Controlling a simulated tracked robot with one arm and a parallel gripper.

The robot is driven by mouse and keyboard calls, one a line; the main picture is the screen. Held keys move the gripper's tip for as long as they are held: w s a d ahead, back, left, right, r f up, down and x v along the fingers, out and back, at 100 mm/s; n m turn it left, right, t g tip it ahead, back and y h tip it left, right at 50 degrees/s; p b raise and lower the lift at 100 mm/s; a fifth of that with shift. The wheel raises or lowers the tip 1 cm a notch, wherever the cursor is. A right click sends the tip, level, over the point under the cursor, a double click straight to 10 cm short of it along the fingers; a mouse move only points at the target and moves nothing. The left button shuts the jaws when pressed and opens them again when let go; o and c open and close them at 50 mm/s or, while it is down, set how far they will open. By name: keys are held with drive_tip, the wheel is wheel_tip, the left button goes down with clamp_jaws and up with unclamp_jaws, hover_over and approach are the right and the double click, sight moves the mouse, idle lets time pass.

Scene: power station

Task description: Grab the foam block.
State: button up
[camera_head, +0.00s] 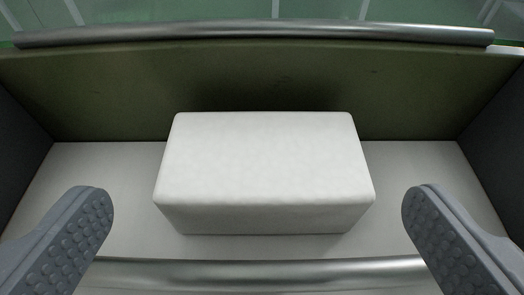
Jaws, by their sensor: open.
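The white foam block (264,165) lies flat in the middle of the view, on a pale shelf surface (110,165). Its long side runs left to right. My gripper (258,215) is open, with one grey studded finger at the lower left and the other at the lower right. The fingertips are apart from the block, with a gap on each side of it. The fingers are nearer the camera than the block, and nothing is between them and it.
A metal bar (255,273) runs along the front edge, and another metal rail (250,33) runs along the back. An olive-green back wall (420,90) stands behind the block. Dark side walls close off the left (18,145) and right (500,150). Bare shelf shows on both sides of the block.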

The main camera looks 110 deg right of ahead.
sight(263, 166)
drive_tip(key=shift+p+x, duration=0.85)
drive_tip(key=shift+x, duration=1.3)
drive_tip(key=shift+s+a+f, duration=0.1)
drive_tip(key=shift+f, duration=0.05)
drive_tip(key=c, duration=0.7)
